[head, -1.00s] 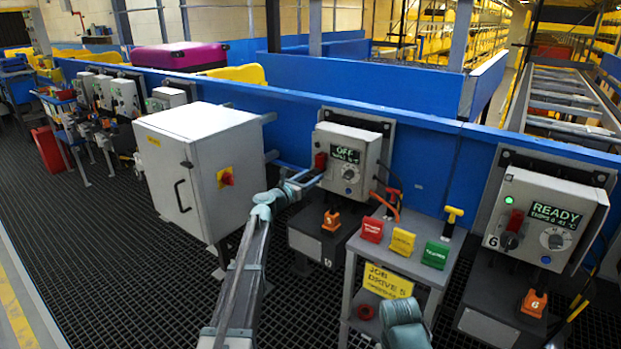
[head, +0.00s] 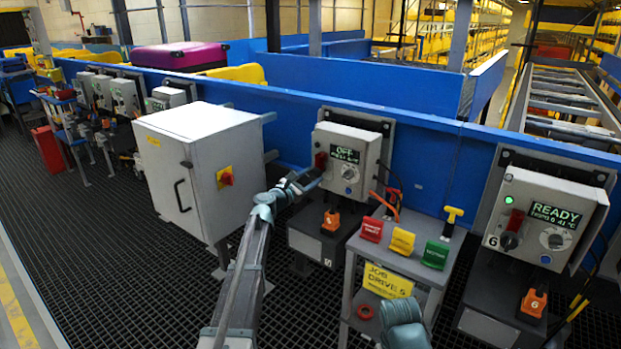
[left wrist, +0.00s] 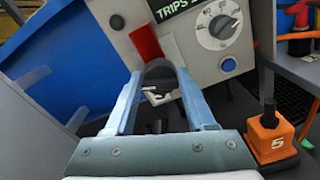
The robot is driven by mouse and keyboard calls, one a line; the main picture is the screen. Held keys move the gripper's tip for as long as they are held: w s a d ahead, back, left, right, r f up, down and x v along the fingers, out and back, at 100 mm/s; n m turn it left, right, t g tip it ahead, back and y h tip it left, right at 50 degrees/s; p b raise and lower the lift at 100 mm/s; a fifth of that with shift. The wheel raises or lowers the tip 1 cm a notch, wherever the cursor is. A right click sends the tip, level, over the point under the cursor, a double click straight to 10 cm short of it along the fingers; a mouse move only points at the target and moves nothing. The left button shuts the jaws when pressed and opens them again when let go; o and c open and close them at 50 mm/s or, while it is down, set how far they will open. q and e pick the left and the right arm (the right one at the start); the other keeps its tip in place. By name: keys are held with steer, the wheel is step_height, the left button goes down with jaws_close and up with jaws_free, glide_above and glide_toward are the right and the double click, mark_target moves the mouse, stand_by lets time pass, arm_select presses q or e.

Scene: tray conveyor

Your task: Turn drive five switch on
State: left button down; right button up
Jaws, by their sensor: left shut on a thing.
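The drive five box (head: 347,150) is a light grey panel with a display reading OFF and a selector dial (head: 348,172). Its red switch part (head: 320,160) shows at the box's left, and also in the left wrist view (left wrist: 147,42). Below it, a dark rounded switch handle (left wrist: 158,69) sits between the fingers of my left gripper (head: 313,180). The gripper, also in the left wrist view (left wrist: 160,78), is shut on this handle, which it hides in the head view. My right gripper is out of view; only part of that arm shows at the bottom.
A white cabinet (head: 200,165) stands left of drive five. A grey stand (head: 375,252) with red, yellow and green tags and a yellow JOB DRIVE 5 label stands in front. An orange unit marked 5 (left wrist: 270,135) sits below the box. Drive six (head: 547,217) reads READY.

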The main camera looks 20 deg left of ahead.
arm_select(q)
steer(key=m, duration=0.7)
steer(key=shift+d+f, duration=0.1)
steer(key=shift+d, duration=0.05)
steer(key=m, duration=0.6)
steer(key=shift+s+f+m, duration=0.1)
steer(key=shift+f+m, duration=0.05)
steer(key=shift+m, duration=0.25)
steer(key=shift+c, duration=1.3)
jaws_free()
steer(key=v, duration=1.3)
steer(key=shift+s, duration=0.35)
